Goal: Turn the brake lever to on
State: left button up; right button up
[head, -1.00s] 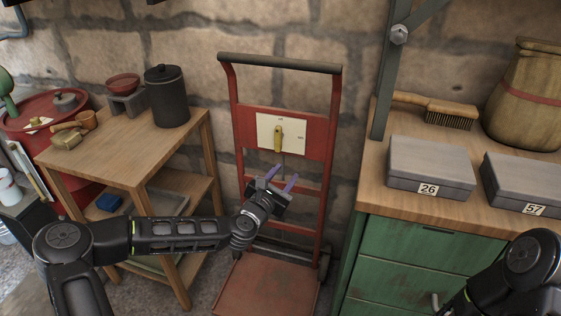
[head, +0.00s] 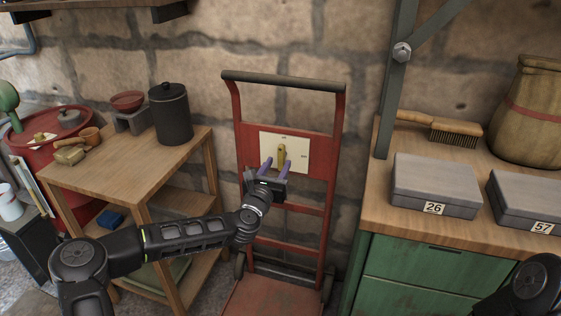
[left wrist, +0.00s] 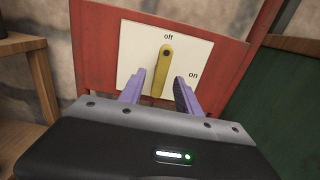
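The yellow brake lever (head: 282,155) is mounted on a cream plate (head: 299,146) on the red hand truck. In the left wrist view the lever (left wrist: 162,72) stands nearly upright below the word "off"; "on" is printed to the right on the plate (left wrist: 135,50). My left gripper (head: 276,166) is open, its purple fingers pointing at the plate. In the left wrist view the fingers (left wrist: 158,90) stand on either side of the lever's lower end, with gaps; I cannot tell their exact depth. My right gripper is not in view; only part of my right arm shows.
The red hand truck (head: 238,119) leans by the stone wall. A wooden shelf table (head: 125,165) with a dark canister (head: 170,113) stands left. A workbench (head: 378,190) with grey boxes (head: 435,181) stands right. Space in front of the plate is clear except for my left arm.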

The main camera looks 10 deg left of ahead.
aim_at(280, 160)
pick_arm(q)
jog(key=shift+w+d, duration=0.1)
jog(key=shift+w, duration=1.5)
jog(key=shift+c, duration=0.2)
grip_shut()
